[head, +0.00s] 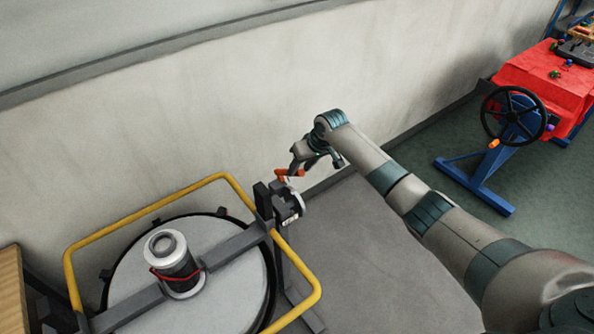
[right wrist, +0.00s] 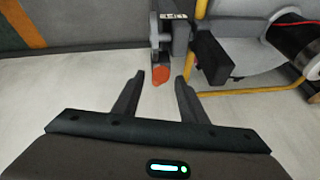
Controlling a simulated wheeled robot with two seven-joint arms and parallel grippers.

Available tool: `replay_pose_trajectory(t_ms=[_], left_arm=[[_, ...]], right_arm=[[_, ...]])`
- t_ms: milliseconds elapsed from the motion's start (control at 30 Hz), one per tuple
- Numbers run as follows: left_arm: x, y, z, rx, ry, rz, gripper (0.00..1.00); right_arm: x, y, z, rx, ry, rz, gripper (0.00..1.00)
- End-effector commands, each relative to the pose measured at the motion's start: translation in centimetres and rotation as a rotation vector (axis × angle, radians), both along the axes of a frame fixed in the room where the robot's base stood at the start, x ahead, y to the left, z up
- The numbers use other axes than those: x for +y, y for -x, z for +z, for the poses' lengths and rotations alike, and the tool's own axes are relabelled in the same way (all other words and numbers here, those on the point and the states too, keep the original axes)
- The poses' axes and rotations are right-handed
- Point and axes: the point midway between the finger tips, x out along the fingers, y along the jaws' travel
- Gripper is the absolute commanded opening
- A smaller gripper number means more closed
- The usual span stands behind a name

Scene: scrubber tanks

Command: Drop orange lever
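The orange lever (head: 290,172) sits on a dark grey valve or latch fitting (head: 288,203) at the right end of the tank's crossbar. In the right wrist view, the orange lever's end (right wrist: 162,75) shows between and just beyond the fingertips. My right gripper (head: 316,162) is above and beside the lever, with its fingers apart. In the right wrist view, the right gripper (right wrist: 160,81) is open with nothing clamped between its fingers. I cannot tell whether a finger touches the lever. My left gripper is not in view.
A round tank lid (head: 225,285) with a grey cylinder (head: 172,262) lies inside a yellow guard rail (head: 135,215). A pale wall (head: 200,120) stands close behind the gripper. The floor between is clear.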

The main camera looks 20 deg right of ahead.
Motion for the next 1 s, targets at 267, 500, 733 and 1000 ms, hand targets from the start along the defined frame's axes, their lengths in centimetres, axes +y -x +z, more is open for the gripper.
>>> replay_pose_trajectory(t_ms=[267,500,733,1000], left_arm=[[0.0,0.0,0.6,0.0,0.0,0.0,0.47],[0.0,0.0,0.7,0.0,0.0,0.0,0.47],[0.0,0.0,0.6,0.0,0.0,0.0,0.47],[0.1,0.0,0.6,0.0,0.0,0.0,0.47]], right_arm=[[0.7,-1.1,-2.7,0.001,0.0,-0.001,0.39],[0.9,-1.4,-3.6,0.0,0.001,0.001,0.39],[0.9,-1.4,-3.7,0.0,0.001,0.001,0.39],[0.9,-1.4,-3.7,0.0,0.001,0.001,0.0]])
